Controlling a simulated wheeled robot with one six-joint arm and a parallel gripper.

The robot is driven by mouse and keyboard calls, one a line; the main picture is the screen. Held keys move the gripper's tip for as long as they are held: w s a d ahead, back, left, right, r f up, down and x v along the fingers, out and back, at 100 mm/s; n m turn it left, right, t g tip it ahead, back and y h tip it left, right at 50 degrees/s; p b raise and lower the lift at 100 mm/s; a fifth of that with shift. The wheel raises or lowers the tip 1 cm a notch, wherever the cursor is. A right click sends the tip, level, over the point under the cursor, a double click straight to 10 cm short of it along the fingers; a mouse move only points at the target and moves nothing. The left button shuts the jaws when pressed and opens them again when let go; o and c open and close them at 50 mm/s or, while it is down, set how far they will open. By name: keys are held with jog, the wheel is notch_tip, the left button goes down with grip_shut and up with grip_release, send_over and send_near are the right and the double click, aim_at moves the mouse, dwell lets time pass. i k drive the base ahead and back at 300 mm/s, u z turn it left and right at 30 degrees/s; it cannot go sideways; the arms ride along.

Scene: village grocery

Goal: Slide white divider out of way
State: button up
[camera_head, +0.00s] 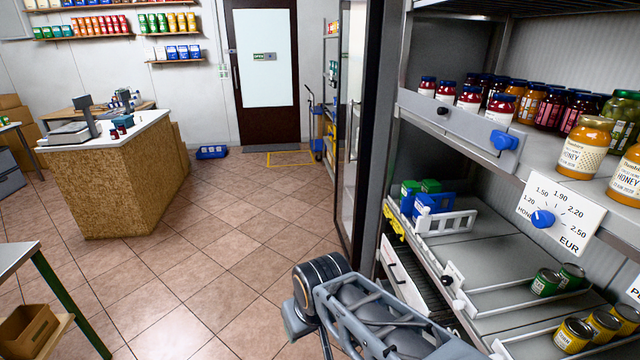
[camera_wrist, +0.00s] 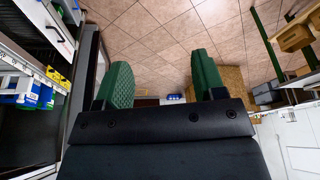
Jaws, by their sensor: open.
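A white slatted divider (camera_head: 446,223) stands on the middle shelf (camera_head: 485,250) of the right-hand rack, beside a blue holder (camera_head: 432,204) with green boxes. More low white divider rails (camera_head: 512,289) run across the same shelf near the cans. My gripper (camera_wrist: 163,80) shows in the wrist view with its two green fingers apart and nothing between them. It points over the open floor, away from the shelf. In the head view my arm is at the bottom, in front of the rack, and the fingers cannot be made out.
Green cans (camera_head: 546,282) and yellow cans (camera_head: 573,335) stand on the middle shelf. Jars and a white price dial card (camera_head: 561,214) are above. A dark upright frame (camera_head: 362,130) stands at the rack's left end. The tiled floor (camera_head: 225,260) is mostly clear; a wooden counter (camera_head: 118,185) stands left.

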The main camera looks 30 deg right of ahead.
aim_at(423, 225)
jog(key=z, duration=1.55)
jog(key=k, duration=0.5)
jog(key=u, duration=0.8)
jog(key=i, duration=0.35)
jog(key=u, duration=0.75)
jog(key=i, duration=1.55)
jog(key=z, duration=1.15)
jog(key=i, duration=0.5)
jog(key=z, duration=0.5)
